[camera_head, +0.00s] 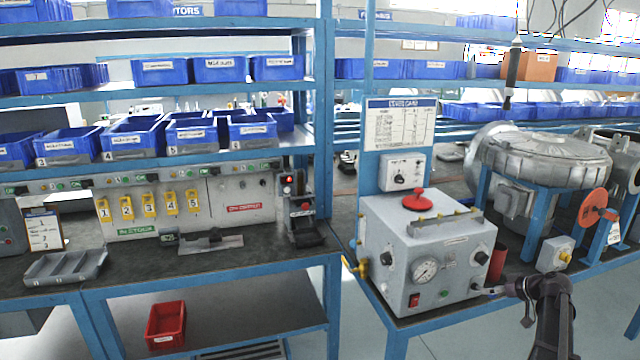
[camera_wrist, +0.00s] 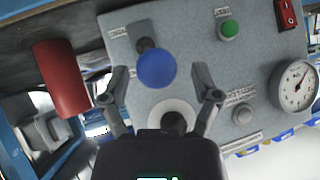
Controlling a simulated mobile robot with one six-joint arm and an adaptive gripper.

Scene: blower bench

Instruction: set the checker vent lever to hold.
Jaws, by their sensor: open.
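The checker (camera_head: 385,235) is a grey box on the blue-framed bench, with a red knob on top and a gauge (camera_head: 425,270) on its front. In the wrist view, its panel (camera_wrist: 195,60) appears turned over. A blue ball (camera_wrist: 157,69) on a dark stem, seemingly the vent lever, is there; its label is too small to read. My gripper (camera_wrist: 161,76) is open, its fingers on either side of the ball in the picture; contact cannot be told. In the head view my gripper (camera_head: 503,290) is at the panel's lower right.
A black knob on a pale disc (camera_wrist: 172,112) lies between the fingers' bases in the wrist view. A green button (camera_wrist: 228,29) and red switch (camera_wrist: 288,14) are nearby. A red cylinder (camera_wrist: 62,78) stands beside the checker. A blower (camera_head: 540,155) stands behind right.

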